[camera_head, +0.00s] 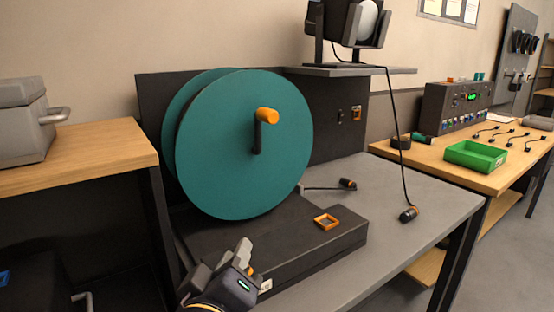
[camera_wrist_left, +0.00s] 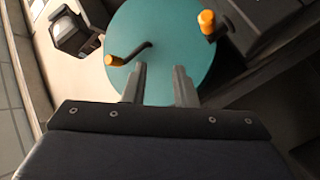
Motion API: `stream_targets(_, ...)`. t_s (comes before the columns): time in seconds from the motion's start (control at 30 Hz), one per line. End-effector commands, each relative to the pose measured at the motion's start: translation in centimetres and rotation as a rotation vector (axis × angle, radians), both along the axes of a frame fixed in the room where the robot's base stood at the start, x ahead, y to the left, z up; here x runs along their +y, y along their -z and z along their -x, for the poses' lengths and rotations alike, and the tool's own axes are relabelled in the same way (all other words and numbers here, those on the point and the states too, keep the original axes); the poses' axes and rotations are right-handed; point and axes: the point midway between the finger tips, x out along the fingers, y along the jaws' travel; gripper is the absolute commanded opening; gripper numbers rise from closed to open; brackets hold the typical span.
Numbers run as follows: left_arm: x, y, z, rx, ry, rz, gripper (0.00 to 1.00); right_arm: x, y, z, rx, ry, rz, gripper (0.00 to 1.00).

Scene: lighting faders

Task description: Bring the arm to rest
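My left gripper (camera_head: 244,258) is low in the head view, in front of the black base of the teal reel and apart from the crank. In the left wrist view its two fingers (camera_wrist_left: 160,70) stand apart with nothing between them. The teal reel (camera_head: 215,150) stands upright, with a black crank and orange handle (camera_head: 267,115) on its face. The reel also shows in the left wrist view (camera_wrist_left: 165,35) beyond the fingers, with the orange crank handle (camera_wrist_left: 114,60) at left. My right gripper is in neither view.
The black base (camera_head: 290,245) with an orange square frame (camera_head: 327,221) sits on the grey table (camera_head: 420,195). A cable hangs from the lamp (camera_head: 350,22) to a plug (camera_head: 408,214). A green tray (camera_head: 475,155) is on the right bench. A grey case (camera_head: 22,120) stands left.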

Motion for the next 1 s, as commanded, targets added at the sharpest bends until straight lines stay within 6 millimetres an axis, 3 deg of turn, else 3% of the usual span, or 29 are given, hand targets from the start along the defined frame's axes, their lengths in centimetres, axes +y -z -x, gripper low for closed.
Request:
stream_targets(0.13,3.4,3.5,2.3,0.139,0.175,-0.157,0.25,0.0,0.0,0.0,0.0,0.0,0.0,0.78)
stream_targets(0.3,7.6,10.1,5.8,0.384,0.305,-0.275,0.25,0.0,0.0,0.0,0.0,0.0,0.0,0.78)
stream_targets(0.5,11.4,16.5,10.3,0.64,0.398,-0.343,0.25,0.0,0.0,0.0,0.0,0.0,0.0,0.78)
stream_targets(0.67,13.7,20.5,13.8,0.821,0.455,-0.372,0.25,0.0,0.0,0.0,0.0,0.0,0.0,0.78)
stream_targets(0.7,14.2,20.7,14.5,0.856,0.465,-0.378,0.25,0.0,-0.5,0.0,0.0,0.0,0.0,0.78)
stream_targets(0.73,14.1,18.9,14.3,0.847,0.461,-0.377,0.25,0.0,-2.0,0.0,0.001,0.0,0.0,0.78)
stream_targets(1.0,14.1,12.3,14.1,0.843,0.458,-0.378,0.25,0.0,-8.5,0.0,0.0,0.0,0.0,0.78)
